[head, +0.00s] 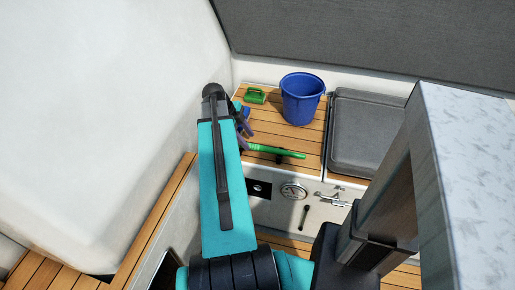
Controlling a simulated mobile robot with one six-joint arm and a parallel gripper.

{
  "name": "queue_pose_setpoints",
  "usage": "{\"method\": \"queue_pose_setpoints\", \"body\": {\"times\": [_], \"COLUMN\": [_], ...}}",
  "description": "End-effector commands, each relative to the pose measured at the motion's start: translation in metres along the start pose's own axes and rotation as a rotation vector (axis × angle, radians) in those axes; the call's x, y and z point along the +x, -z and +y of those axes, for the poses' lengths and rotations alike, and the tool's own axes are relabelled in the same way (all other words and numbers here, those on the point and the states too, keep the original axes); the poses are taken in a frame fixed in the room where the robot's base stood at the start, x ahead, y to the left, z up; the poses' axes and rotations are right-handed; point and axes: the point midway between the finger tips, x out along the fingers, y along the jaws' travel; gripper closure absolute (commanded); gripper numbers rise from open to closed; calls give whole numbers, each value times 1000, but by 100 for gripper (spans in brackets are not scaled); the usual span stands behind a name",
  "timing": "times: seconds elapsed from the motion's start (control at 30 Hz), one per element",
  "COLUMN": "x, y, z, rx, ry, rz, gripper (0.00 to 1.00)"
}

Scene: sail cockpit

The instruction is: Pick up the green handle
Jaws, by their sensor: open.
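A long bright green handle (279,151) lies on the slatted wooden bench near its front edge. It runs left to right, and its left end is close to my gripper. My gripper (247,123) is open over the left side of the bench. It is partly hidden behind my teal arm, and only dark and purple parts of it show. It looks apart from the green handle, but the gap is hard to judge. A smaller dark green object with a raised grip (255,96) sits farther back on the bench.
A blue bucket (302,99) stands on the bench behind the green handle. A grey cushion (367,130) lies to its right. The bench front carries a round gauge (294,190) and a latch (333,199). A white wall (110,110) rises close on the left.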

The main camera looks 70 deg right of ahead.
Motion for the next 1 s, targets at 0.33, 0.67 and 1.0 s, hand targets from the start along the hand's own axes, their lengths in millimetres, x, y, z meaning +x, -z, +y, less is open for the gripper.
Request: {"method": "queue_pose_setpoints", "body": {"times": [0.33, 0.67, 1.0], "x": [35, 40, 40], "y": [0, 0, 0], "z": [4, 3, 3], "rx": [0, 1, 1], "ry": [0, 2, 2], "rz": [1, 0, 0], "gripper": [57, 57, 57]}}
